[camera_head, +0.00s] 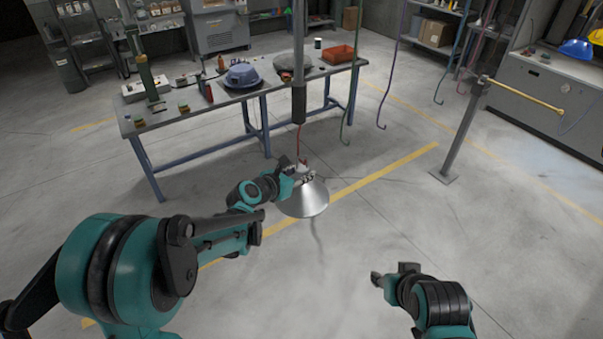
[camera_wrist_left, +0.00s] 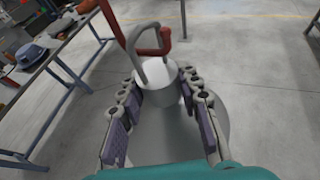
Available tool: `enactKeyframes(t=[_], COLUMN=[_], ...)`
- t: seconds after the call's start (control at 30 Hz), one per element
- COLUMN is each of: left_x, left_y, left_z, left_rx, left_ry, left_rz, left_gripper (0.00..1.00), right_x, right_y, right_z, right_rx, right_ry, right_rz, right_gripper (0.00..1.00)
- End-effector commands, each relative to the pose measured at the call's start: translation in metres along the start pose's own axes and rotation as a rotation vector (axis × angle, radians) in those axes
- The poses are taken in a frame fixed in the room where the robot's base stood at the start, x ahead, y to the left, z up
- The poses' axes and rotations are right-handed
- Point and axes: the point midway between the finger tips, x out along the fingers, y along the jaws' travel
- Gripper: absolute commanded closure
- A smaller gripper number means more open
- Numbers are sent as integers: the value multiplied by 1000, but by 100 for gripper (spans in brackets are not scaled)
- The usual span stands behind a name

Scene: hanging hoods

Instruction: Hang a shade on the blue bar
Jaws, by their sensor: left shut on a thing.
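A silver cone-shaped shade (camera_head: 305,204) hangs upright in my left gripper (camera_head: 303,176), which is shut on its neck. In the left wrist view the gripper's fingers (camera_wrist_left: 164,88) lie on both sides of the shade's neck (camera_wrist_left: 172,100). A grey hook (camera_wrist_left: 138,38) rises from the shade's top, close to a red hooked bar (camera_wrist_left: 164,42). I cannot tell whether the two hooks touch. A dark blue hooked bar (camera_head: 383,95) hangs right of the workbench, apart from the shade. My right gripper (camera_head: 391,272) is low at the right, its jaws unclear.
A workbench (camera_head: 222,100) with tools and a blue-grey hood stands behind the shade. A green hooked bar (camera_head: 346,115) hangs by its right end. A post with a yellow bar (camera_head: 527,95) stands at the right. The floor between is clear.

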Motion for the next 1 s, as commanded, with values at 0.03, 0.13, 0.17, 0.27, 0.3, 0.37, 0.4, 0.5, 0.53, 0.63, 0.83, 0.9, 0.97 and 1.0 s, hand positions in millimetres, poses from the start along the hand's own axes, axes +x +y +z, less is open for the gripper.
enactKeyframes(t=[0.03,0.13,0.17,0.27,0.3,0.37,0.4,0.5,0.53,0.63,0.83,0.9,0.97,1.0], left_x=[1,1,2,2,3,3,4,4,4,5,6,6,6,6], left_y=[0,0,0,0,0,0,0,0,0,0,0,0,0,0], left_z=[-2,-3,-4,-6,-7,-8,-8,-10,-11,-13,-14,-13,-13,-13], left_rx=[0,0,0,0,0,0,0,0,0,0,0,0,0,0], left_ry=[0,0,0,0,0,0,0,0,0,0,0,0,0,0], left_rz=[0,0,0,0,0,0,0,0,0,0,0,0,0,0], left_gripper=[100,100,100,100,100,100,100,100,100,100,100,100,62,51], right_x=[2,3,4,5,6,7,8,9,10,11,12,12,12,12], right_y=[0,0,0,0,0,0,0,0,0,0,0,0,0,0], right_z=[1,2,3,4,4,5,5,7,7,8,9,9,9,8], right_rx=[0,0,0,0,0,0,0,0,0,0,0,0,0,0], right_ry=[0,0,0,0,0,0,0,0,0,0,0,0,0,0], right_rz=[0,0,0,0,0,0,0,0,0,0,0,0,0,0], right_gripper=[60,60,60,60,60,60,60,60,60,60,60,60,60,60])
